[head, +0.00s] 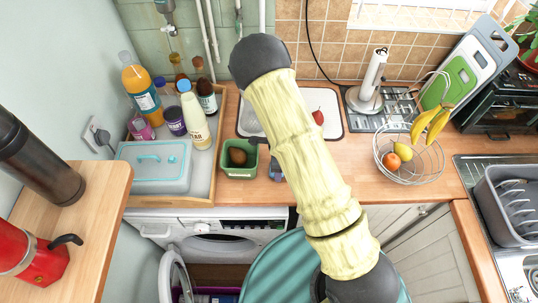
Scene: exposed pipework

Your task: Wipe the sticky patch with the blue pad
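My arm crosses the middle of the head view and hides much of the counter behind it. My gripper cannot be made out; no fingertips show. A small blue-grey thing (276,171) shows partly between the green basket and my arm. I cannot tell whether it is the blue pad. No sticky patch can be made out on the visible wooden counter (350,163). A white board (328,97) with a red strawberry (318,116) on it lies at the back, partly behind my arm.
A green basket (238,171) with a brown fruit stands left of my arm. A wooden tray (216,160) holds bottles and a lidded box (155,167). A wire fruit bowl (425,172) and a paper-towel holder (368,88) stand right. Counter between arm and bowl is clear.

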